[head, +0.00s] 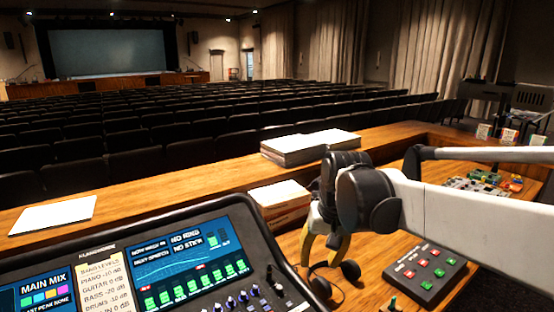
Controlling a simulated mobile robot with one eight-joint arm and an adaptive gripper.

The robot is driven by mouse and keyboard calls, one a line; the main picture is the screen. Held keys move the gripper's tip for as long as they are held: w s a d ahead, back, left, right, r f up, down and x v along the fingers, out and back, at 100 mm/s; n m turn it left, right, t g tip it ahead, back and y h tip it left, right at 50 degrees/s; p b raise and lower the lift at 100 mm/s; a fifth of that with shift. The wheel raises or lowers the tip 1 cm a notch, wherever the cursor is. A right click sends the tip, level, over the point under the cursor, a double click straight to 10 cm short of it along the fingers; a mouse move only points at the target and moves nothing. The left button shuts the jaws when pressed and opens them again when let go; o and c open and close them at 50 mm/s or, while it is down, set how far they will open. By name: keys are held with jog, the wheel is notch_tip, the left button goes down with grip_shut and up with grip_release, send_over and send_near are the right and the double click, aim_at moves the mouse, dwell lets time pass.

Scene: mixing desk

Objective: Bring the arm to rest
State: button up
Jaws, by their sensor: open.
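My arm reaches in from the right edge, its white link (480,215) ending in a dark wrist joint (362,195). My gripper (335,278) hangs below the wrist, pointing down over the wooden desk, just right of the mixing console (190,265). Its jaws are open and I see nothing held between them.
A box with red and green buttons (425,270) lies right of my gripper. Stacked books or papers (280,197) stand behind it, and a thick stack (300,148) lies on the ledge. A paper sheet (53,215) lies left. Small gear (480,186) sits at right.

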jog(key=s+d+f+t, duration=0.1)
jog(key=s+d, duration=0.2)
jog(key=s, duration=0.3)
jog(key=s+d+f+t, duration=0.1)
jog(key=s+d+t, duration=0.1)
jog(key=s, duration=0.4)
jog(key=s+d+f+t+h, duration=0.1)
jog(key=s+d, duration=0.3)
jog(key=s, duration=0.2)
jog(key=shift+d+f+t, duration=0.15)
jog(key=shift+f+t, duration=0.15)
jog(key=shift+f, duration=0.1)
jog(key=shift+s, duration=0.1)
